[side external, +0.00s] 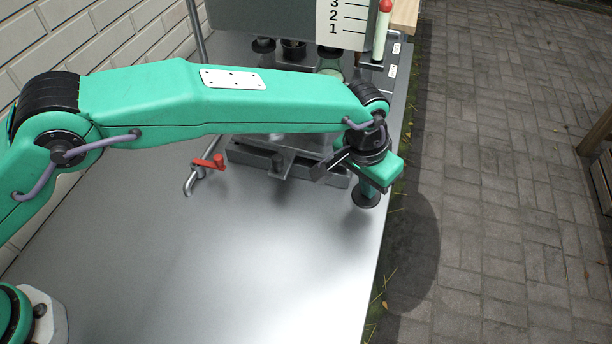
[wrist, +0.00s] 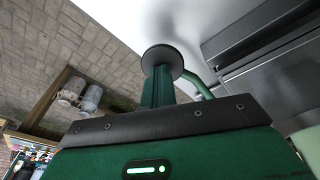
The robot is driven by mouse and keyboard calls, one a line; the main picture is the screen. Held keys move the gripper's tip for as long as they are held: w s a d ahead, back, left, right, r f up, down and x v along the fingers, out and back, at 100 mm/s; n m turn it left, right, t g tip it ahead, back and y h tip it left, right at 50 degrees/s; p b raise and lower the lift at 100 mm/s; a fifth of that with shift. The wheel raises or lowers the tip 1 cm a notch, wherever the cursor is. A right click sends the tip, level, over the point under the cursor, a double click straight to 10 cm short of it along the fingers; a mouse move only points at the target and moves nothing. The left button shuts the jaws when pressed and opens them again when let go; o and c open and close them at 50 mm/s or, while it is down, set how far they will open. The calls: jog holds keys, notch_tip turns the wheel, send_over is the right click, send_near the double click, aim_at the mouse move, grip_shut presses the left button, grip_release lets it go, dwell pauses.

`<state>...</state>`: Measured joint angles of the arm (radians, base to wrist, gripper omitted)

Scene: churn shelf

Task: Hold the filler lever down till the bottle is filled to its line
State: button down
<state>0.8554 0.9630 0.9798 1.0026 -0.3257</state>
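My gripper (side external: 365,198) is over the front right part of the metal bench in the side view, close to its right edge. A dark round pad shows at its tip, also in the wrist view (wrist: 162,62); I cannot tell whether it is open or shut, and I see nothing held. A red-handled tap-like lever (side external: 210,162) on a bent metal pipe is to the left of my gripper, well apart from it. I cannot tell whether this is the filler lever. I cannot make out a bottle or its fill line for certain; my arm hides part of the bench.
A grey slotted metal fixture (side external: 285,162) sits under my arm. Behind stand a numbered scale board (side external: 342,25), a pale red-topped cylinder (side external: 381,35) and dark-based vessels (side external: 293,48). A brick wall bounds the left. The front of the bench (side external: 240,260) is clear.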

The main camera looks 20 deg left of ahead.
jog(key=shift+s+a+f, duration=0.1)
jog(key=shift+a+f, duration=0.05)
jog(key=shift+f, duration=0.2)
